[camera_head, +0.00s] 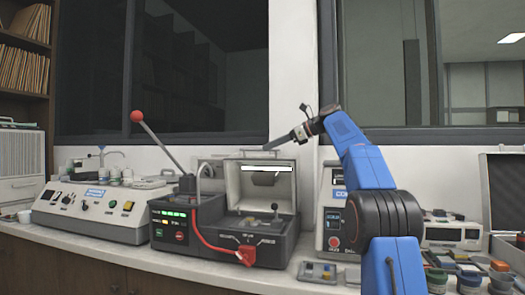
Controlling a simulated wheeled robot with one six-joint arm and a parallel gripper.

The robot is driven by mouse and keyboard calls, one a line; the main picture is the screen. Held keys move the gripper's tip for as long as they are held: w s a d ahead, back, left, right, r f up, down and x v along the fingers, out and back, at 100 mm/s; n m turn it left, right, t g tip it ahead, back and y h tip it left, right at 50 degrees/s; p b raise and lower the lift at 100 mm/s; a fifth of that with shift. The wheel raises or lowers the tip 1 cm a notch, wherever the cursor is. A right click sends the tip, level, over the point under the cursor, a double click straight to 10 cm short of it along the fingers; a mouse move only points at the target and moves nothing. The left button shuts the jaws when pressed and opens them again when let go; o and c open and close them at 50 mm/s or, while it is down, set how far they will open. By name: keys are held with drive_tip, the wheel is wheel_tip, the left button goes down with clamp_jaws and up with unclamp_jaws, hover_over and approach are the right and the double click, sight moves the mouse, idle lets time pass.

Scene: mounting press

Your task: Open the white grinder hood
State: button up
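The grinder (180,218) is a dark grey bench machine on the counter, with a red-knobbed lever and a red hose at its front. Its white hood (236,183) stands raised at the back, showing its pale inside and a bright light strip. Under it the work area with a small knob-like part is exposed. My gripper (268,147) is at the hood's top edge, reaching in from the right at the end of my blue arm. It looks close to the edge, but I cannot tell whether it touches. The fingers are seen edge-on, so their opening is unclear.
A white polishing machine (90,212) stands to the left. A white-fronted machine (332,212) is partly hidden behind my arm. Small jars (468,278) and a dark open case (505,190) are on the right.

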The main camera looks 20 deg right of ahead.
drive_tip(key=v, duration=1.1)
drive_tip(key=shift+s+d, duration=0.1)
